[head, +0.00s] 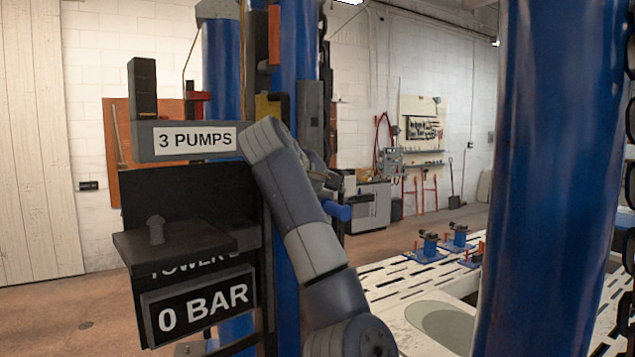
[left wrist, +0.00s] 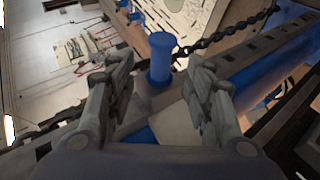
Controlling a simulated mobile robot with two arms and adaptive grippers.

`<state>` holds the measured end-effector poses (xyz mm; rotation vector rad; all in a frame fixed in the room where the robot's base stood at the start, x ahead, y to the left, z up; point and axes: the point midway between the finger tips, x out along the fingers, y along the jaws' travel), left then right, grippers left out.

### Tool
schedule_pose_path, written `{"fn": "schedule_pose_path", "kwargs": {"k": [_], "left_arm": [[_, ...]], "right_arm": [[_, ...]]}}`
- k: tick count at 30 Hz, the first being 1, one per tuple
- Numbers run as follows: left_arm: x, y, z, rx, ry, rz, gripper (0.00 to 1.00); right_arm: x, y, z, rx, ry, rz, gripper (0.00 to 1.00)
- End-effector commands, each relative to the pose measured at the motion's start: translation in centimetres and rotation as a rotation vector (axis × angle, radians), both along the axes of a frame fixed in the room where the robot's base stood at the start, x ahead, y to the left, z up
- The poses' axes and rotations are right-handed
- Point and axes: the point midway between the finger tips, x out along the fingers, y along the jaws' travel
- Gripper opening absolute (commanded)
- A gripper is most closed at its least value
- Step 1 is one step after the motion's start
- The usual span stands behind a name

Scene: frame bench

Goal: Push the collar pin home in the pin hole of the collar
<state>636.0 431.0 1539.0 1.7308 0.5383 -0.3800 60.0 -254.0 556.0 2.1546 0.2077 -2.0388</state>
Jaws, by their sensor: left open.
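The blue collar pin (left wrist: 161,57) shows in the left wrist view with its round head toward the camera. Its lower end meets a dark part (left wrist: 150,98), apparently the collar; the pin hole is hidden, and I cannot tell how deep the pin sits. In the head view a blue pin (head: 338,210) sticks out beside the tower, just below my left gripper (head: 330,184). In the left wrist view the left gripper (left wrist: 162,68) is open, its fingers on either side of the pin with gaps. My right gripper is not in view.
A blue column (head: 548,180) stands close at the right. Signs reading "3 PUMPS" (head: 195,140) and "0 BAR" (head: 203,306) are left of my arm, with a small shelf (head: 195,243) between. A chain (left wrist: 232,32) runs behind the pin. A slotted white table (head: 400,285) lies beyond.

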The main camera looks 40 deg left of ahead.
Motion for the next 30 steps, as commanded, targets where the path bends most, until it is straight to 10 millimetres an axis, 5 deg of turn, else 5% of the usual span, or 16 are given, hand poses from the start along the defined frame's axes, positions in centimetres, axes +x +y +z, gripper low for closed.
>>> {"fn": "schedule_pose_path", "kwargs": {"k": [5,14,22,29,30], "left_arm": [[2.6,0.5,-1.4,-0.002,0.006,-0.001,0.48],[4.7,0.8,-2.9,-0.001,0.002,0.000,0.48],[4.8,0.9,-3.1,-0.001,0.001,0.000,0.48],[4.7,0.9,-3.1,-0.001,0.001,0.001,0.00],[4.7,0.9,-3.1,-0.001,0.001,0.001,0.00]], "right_arm": [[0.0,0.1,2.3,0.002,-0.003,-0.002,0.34],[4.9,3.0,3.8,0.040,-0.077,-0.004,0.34],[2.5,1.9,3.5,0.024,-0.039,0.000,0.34],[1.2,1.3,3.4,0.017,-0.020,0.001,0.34],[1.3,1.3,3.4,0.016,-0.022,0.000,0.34]]}}
